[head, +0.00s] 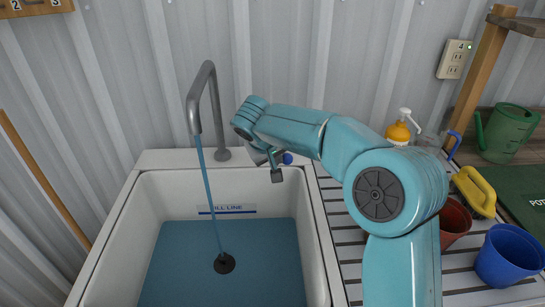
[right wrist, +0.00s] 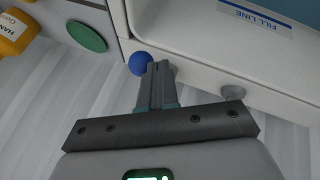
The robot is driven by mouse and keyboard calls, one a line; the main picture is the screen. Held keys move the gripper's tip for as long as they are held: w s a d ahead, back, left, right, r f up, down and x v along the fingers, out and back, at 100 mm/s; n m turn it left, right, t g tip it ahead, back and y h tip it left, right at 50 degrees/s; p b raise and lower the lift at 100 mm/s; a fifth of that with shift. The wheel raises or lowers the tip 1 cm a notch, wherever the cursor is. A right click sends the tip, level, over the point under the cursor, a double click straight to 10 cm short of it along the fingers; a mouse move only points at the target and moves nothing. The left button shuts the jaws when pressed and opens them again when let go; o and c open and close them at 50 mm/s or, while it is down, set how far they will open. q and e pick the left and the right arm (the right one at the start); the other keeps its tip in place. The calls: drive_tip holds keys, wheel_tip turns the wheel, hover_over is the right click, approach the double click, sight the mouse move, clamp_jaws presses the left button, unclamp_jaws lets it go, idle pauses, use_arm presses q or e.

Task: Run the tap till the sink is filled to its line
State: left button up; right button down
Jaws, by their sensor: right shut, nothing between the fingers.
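The white sink (head: 319,240) holds blue water (head: 185,265). Its surface stands just below the blue line of the "FILL LINE" label (head: 227,210) on the back wall. The grey tap (head: 208,85) runs a thin stream (head: 208,190) into the water. A blue ball-shaped knob (head: 287,158) is at the sink's back right. My right gripper (head: 281,158) is shut and empty beside it. In the right wrist view the shut fingers (right wrist: 157,72) are close to the knob (right wrist: 140,63); I cannot tell whether they touch. My left gripper is out of view.
Right of the sink, a slatted surface holds a blue pot (head: 508,257), a brown pot (head: 453,222), a yellow-handled item (head: 474,190) and an orange pump bottle (head: 398,132). A green watering can (head: 508,132) stands farther back. The corrugated wall is close behind the tap.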

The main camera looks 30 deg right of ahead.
drive_tip(key=shift+s+d, duration=0.1)
drive_tip(key=s+d+n+t+y, duration=0.1)
drive_tip(key=d+n, duration=0.3)
drive_tip(key=d, duration=0.4)
drive_tip(key=shift+s+d+t+y+p, duration=0.25)
drive_tip(key=shift+s+t+y+p, duration=0.15)
drive_tip(key=shift+s, duration=0.1)
idle(0.4)
drive_tip(key=shift+a, duration=0.1)
